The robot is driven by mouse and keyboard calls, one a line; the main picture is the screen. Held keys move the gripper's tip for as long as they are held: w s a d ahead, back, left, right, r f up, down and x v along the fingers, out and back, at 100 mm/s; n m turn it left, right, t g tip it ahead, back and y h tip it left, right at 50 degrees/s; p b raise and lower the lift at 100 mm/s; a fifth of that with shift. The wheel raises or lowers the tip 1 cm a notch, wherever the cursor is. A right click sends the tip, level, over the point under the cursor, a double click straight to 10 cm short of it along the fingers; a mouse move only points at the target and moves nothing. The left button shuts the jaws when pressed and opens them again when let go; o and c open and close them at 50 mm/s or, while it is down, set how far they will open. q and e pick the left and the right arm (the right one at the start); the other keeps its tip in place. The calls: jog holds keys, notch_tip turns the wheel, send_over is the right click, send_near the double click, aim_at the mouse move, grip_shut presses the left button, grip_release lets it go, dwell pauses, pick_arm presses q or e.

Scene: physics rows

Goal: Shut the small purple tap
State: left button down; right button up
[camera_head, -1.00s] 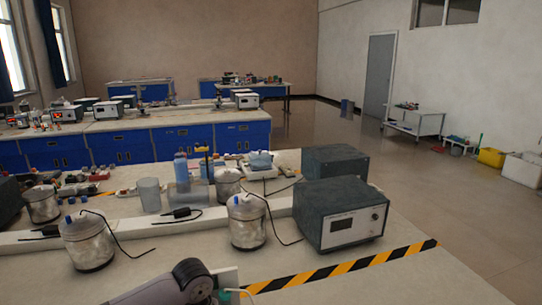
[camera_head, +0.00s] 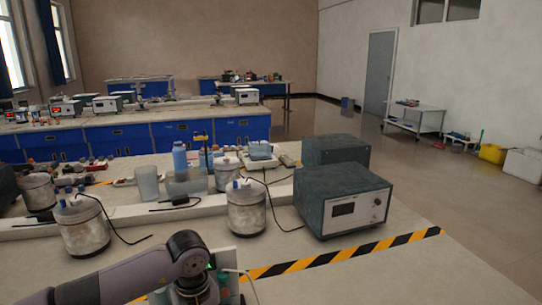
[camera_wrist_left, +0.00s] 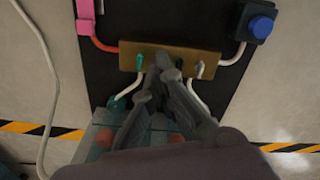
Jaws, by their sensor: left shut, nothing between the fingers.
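In the left wrist view a brass-coloured block (camera_wrist_left: 185,60) lies across a black board (camera_wrist_left: 215,100). A small teal tap handle (camera_wrist_left: 139,62) stands at its left end. I cannot pick out a clearly purple tap; part of the block is behind my fingers. My left gripper (camera_wrist_left: 168,68) is shut and empty, its tips over the middle of the block, between these two handles. Whether it touches anything is unclear. My right gripper is not in view.
A pink block (camera_wrist_left: 86,24), a red hose (camera_wrist_left: 103,45), white hoses and a dark box with a blue knob (camera_wrist_left: 262,26) surround the brass block. In the head view, jars (camera_head: 247,208) and a grey instrument (camera_head: 342,199) stand behind. Striped tape (camera_head: 350,252) crosses the bench.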

pick_arm(q)
jog(key=m+b, duration=0.4)
jog(key=b, duration=0.1)
jog(key=shift+f, duration=0.4)
jog(key=shift+r+m+b, duration=0.2)
jog(key=shift+m+b, duration=0.3)
jog(key=shift+m, duration=0.7)
jog(key=shift+r, duration=0.2)
jog(key=c, duration=2.4)
grip_release()
jog(key=c, duration=2.1)
grip_release()
jog(key=shift+c, duration=0.2)
jog(key=shift+r, duration=0.1)
notch_tip(320, 180, up, 7)
jog(key=p, duration=0.3)
